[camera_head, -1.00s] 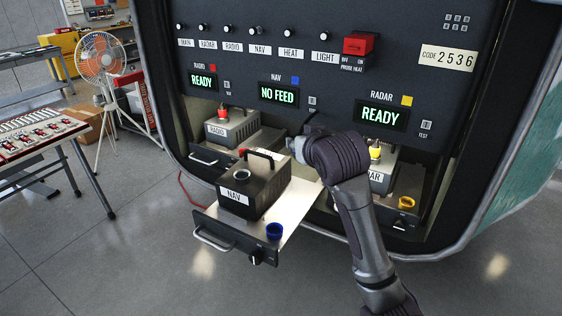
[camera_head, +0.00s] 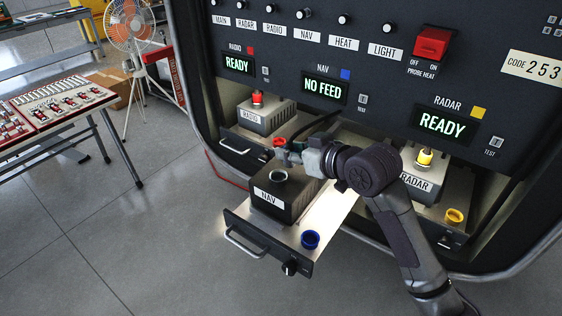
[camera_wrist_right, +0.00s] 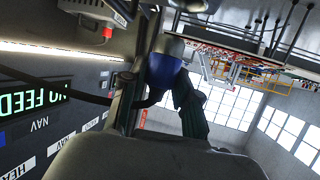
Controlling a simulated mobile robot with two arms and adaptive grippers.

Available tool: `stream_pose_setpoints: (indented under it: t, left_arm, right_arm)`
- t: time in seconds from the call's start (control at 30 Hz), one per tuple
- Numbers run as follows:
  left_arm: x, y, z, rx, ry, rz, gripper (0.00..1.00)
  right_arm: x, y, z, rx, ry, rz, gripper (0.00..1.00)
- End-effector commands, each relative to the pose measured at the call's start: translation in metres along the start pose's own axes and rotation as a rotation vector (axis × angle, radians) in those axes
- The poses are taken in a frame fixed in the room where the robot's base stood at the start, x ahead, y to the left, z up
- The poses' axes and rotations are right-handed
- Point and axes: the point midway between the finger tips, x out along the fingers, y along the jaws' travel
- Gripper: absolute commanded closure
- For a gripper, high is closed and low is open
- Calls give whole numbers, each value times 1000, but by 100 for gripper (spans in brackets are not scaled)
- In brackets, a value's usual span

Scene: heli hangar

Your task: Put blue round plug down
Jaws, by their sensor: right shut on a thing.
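My right gripper (camera_head: 290,154) is above the back of the black NAV box (camera_head: 283,205). In the right wrist view its fingers are shut around the blue round plug (camera_wrist_right: 163,70), which has a dark cable leading away to the left. In the head view the plug is hard to make out. The NAV box has a round socket (camera_head: 279,175) on top and sits on a pulled-out tray (camera_head: 335,213). A blue round cap (camera_head: 311,239) lies on the tray's front right. The NAV display (camera_head: 323,87) reads NO FEED. My left gripper is out of view.
The RADIO unit (camera_head: 265,117) with its red plug stands left, and the RADAR unit (camera_head: 416,184) with its yellow plug right. A red cap (camera_head: 279,142) and a yellow cap (camera_head: 455,216) lie on their trays. The panel overhangs the bays. Open floor lies in front.

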Motion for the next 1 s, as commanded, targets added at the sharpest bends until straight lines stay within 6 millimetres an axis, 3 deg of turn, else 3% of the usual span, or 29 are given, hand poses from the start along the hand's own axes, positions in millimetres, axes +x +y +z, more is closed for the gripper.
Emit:
stream_pose_setpoints:
  t: [0.1, 0.27, 0.5, 0.97, 1.0]
  left_arm:
    - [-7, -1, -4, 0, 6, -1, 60]
    - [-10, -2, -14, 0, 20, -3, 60]
    - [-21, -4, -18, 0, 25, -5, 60]
    - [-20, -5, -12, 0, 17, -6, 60]
    - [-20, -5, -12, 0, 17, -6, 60]
  right_arm:
    - [20, -8, 2, 3, 0, -2, 100]
    - [32, -12, 7, 1, 0, 1, 100]
    - [44, -12, 37, 2, -3, 1, 100]
    - [48, -11, 47, -1, 0, 2, 100]
    - [48, -11, 47, -1, 0, 2, 63]
